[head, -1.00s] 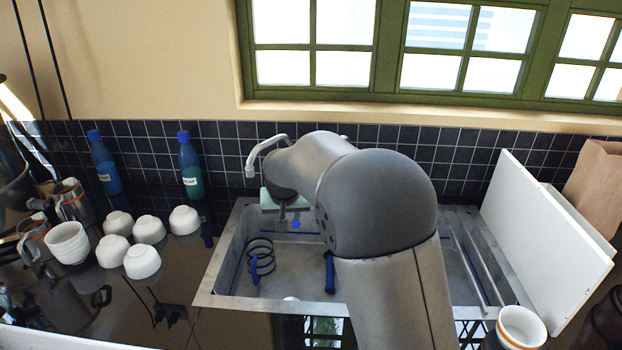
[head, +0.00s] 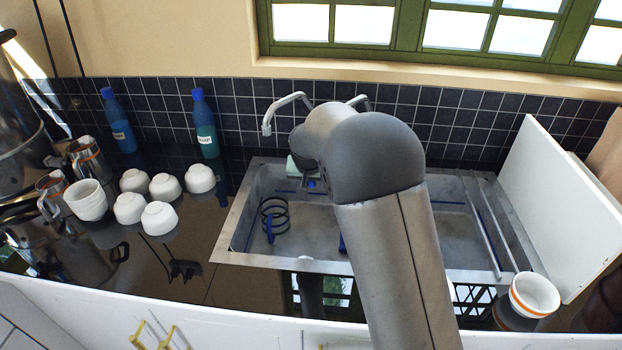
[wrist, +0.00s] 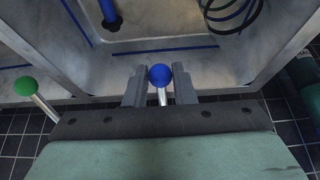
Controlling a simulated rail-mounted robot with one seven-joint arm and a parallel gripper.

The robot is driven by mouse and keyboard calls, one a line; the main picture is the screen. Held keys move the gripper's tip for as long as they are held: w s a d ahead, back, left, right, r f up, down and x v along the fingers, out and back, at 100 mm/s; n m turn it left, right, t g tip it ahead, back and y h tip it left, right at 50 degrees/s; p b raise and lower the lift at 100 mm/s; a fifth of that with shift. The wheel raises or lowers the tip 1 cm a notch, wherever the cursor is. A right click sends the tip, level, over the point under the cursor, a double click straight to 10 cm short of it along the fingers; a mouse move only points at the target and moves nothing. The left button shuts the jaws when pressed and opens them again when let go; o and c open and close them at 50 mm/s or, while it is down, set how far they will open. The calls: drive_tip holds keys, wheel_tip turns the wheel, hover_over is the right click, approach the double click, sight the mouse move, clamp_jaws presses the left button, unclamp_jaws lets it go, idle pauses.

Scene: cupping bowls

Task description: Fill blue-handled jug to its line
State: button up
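Several black rings with a blue upright handle (head: 269,229) stand in the left of the sink (head: 300,262). This looks like the blue-handled jug; its walls, line and any water cannot be made out. The rings show at the top right of the wrist view (wrist: 232,14). My gripper (wrist: 160,82) is at the sink's back edge, its fingers close on both sides of a blue ball knob (wrist: 160,74) on a metal stalk. It appears shut on the knob. A green ball knob (wrist: 24,86) stands to the left in the wrist view.
A tap spout (head: 284,108) rises behind the sink. A blue post (wrist: 110,14) stands in the basin. White bowls (head: 160,216), metal jugs (head: 86,158) and two bottles (head: 206,128) stand left. A white board (head: 562,200) and orange-rimmed bowl (head: 534,294) are right.

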drive_tip(key=shift+r, duration=0.2)
drive_tip(key=shift+s+r+p, duration=0.15)
drive_tip(key=shift+r+p, duration=0.2)
drive_tip(key=shift+r, duration=0.55)
drive_tip(key=shift+s+r+p, duration=0.1)
drive_tip(key=shift+r+p, duration=0.25)
drive_tip(key=shift+r, duration=0.5)
drive_tip(key=shift+s+f, duration=0.1)
drive_tip(key=shift+f, duration=0.1)
idle(0.9)
idle(3.3)
